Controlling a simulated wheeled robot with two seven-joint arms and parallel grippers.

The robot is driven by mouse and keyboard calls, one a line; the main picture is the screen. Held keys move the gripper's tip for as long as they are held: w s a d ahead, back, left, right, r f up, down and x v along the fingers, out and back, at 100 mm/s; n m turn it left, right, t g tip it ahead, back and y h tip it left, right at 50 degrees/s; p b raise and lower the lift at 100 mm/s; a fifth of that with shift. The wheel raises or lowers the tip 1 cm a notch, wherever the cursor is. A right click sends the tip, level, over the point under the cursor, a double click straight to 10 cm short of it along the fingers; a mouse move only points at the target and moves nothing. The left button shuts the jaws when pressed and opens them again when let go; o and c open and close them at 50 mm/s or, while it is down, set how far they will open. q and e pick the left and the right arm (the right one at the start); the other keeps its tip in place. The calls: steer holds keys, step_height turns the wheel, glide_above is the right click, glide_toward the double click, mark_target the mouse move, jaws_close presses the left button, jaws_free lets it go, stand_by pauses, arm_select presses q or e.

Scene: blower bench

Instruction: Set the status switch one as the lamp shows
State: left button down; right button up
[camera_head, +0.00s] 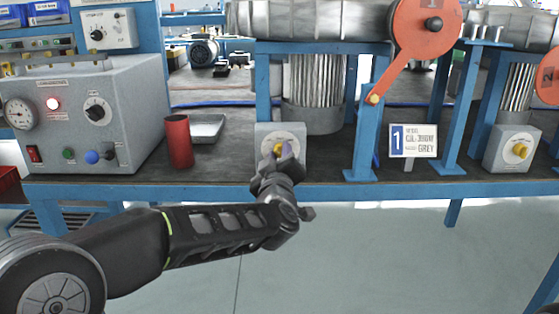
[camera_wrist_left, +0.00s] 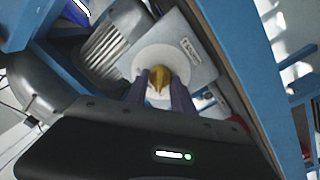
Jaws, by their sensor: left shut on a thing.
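The status switch one (camera_head: 265,132) is a grey box with a pale dial on the bench edge, below the blower tagged 1. Its yellow knob (camera_wrist_left: 158,80) shows in the left wrist view in front of the round white dial (camera_wrist_left: 180,60). My left gripper (camera_head: 282,150) reaches the switch front, its fingers (camera_wrist_left: 160,88) shut on the knob, one on each side. The gripper hides much of the dial in the head view, so I cannot tell the knob's setting. My right gripper is out of view.
The control box (camera_head: 130,90) with gauge and knobs stands at left. A red cup (camera_head: 179,142) and grey tray (camera_head: 207,128) stand beside it. A number 1 sign (camera_head: 413,141) and a second switch box (camera_head: 513,149) with a yellow knob are at right. Blue posts flank the switch.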

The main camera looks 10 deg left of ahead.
arm_select(q)
steer(key=shift+f, duration=0.1)
stand_by(0.3)
steer(key=c, duration=1.1)
jaws_free()
steer(key=shift+s, duration=0.1)
steer(key=p+v, duration=0.1)
steer(key=v, duration=0.6)
steer(key=shift+s+d, duration=0.1)
steer(key=shift+s, duration=0.2)
